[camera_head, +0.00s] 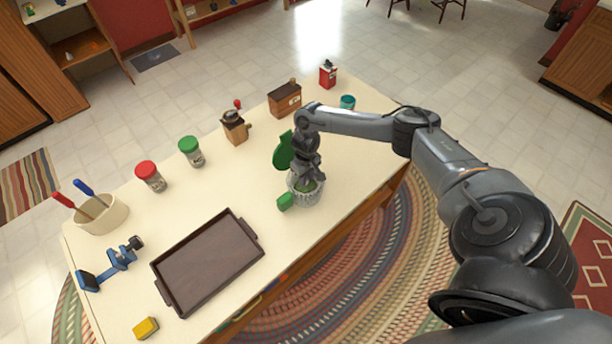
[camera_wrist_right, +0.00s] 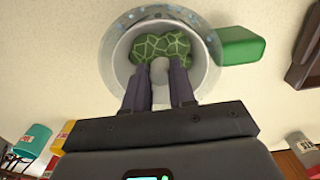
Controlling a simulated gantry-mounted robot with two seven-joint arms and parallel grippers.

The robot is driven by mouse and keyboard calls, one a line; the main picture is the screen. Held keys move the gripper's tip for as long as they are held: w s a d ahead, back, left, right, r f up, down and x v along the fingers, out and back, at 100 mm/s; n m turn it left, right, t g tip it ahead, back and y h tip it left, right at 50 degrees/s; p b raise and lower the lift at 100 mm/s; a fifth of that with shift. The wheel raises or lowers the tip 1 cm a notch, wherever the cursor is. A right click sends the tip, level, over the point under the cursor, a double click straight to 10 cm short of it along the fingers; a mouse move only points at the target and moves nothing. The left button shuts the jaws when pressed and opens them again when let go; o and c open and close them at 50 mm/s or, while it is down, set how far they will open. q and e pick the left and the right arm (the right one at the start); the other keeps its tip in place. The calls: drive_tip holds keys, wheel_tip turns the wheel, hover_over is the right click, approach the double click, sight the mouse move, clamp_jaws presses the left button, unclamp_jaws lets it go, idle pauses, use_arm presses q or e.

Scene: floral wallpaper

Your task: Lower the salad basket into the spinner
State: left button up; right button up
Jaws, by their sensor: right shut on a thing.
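The salad basket (camera_wrist_right: 208,68) is a pale round bowl with green patterned leaves (camera_wrist_right: 165,45) inside. In the wrist view, my right gripper (camera_wrist_right: 160,80) points down into it, its fingers on both sides of a grey central post, shut on the basket. The clear spinner bowl (camera_wrist_right: 125,22) rings the basket; in the head view the spinner (camera_head: 305,195) stands near the table's front edge under my right gripper (camera_head: 307,178). I cannot tell how deep the basket sits. A round green lid (camera_head: 283,152) stands behind it. My left gripper is not in view.
A green block (camera_head: 286,201) lies just left of the spinner. A dark tray (camera_head: 208,260) lies further left. Red-lidded (camera_head: 150,175) and green-lidded (camera_head: 191,151) jars, a grinder (camera_head: 235,128) and a wooden box (camera_head: 284,99) stand toward the back. The table's middle is clear.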

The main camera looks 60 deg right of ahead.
drive_tip(key=shift+f+b, duration=0.4)
drive_tip(key=shift+f, duration=0.4)
drive_tip(key=o, duration=0.8)
drive_tip(key=c, duration=0.4)
drive_tip(key=shift+r, duration=0.1)
wheel_tip(320, 180, up, 4)
drive_tip(key=p, duration=0.4)
drive_tip(key=shift+p, duration=0.35)
wheel_tip(320, 180, up, 5)
drive_tip(key=p, duration=0.5)
drive_tip(key=shift+p, duration=0.3)
